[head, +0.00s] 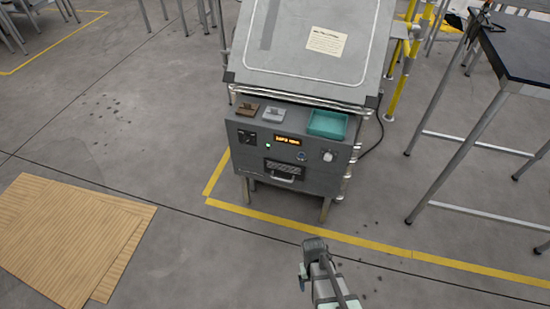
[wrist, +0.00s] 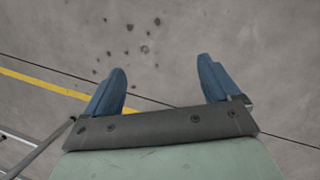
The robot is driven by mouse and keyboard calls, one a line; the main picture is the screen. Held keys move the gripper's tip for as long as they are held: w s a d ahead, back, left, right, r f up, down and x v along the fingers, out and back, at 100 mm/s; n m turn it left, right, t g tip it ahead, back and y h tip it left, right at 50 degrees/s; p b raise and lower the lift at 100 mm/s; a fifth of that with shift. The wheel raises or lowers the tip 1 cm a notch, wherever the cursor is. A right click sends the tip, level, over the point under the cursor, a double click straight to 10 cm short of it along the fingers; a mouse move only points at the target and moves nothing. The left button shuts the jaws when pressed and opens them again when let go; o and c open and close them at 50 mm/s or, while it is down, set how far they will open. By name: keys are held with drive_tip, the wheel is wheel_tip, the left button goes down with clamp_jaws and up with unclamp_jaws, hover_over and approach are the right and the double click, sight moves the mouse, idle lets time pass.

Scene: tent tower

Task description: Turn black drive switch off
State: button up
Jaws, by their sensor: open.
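A grey control box (head: 290,157) on short legs stands at the centre of the head view, below a large tilted grey panel. Its front has a dark square switch (head: 247,137) at the left, which looks like the black drive switch; its position is too small to tell. A lit orange display (head: 288,141), a small green light (head: 268,146) and a pale knob (head: 328,156) are also on the front. My gripper (head: 307,279) is in front of the box, low and apart from it. In the wrist view its two blue fingers (wrist: 161,90) are spread with only floor between them.
A teal tray (head: 327,123) and small brown and white items sit on the box's top ledge. A handle (head: 282,177) juts from the lower front. A dark-topped table (head: 515,50) stands at right, wooden boards (head: 70,240) lie at left. Floor before the box is clear.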

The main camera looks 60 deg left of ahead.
drive_tip(key=s+a+r+n+t+y, duration=0.25)
drive_tip(key=s+a, duration=0.25)
drive_tip(key=a, duration=0.6)
drive_tip(key=s+a+r+n+t+y, duration=0.15)
drive_tip(key=s+a+r, duration=0.3)
drive_tip(key=a, duration=0.75)
drive_tip(key=s+a+r+n+t+y, duration=0.1)
drive_tip(key=s+a+r+n+t, duration=0.15)
drive_tip(key=s+a, duration=0.6)
drive_tip(key=m+t+y, duration=0.5)
drive_tip(key=t, duration=0.2)
approach(245, 140)
drive_tip(key=x, duration=0.8)
drive_tip(key=shift+s, duration=0.1)
drive_tip(key=c, duration=1.1)
drive_tip(key=shift+o, duration=0.2)
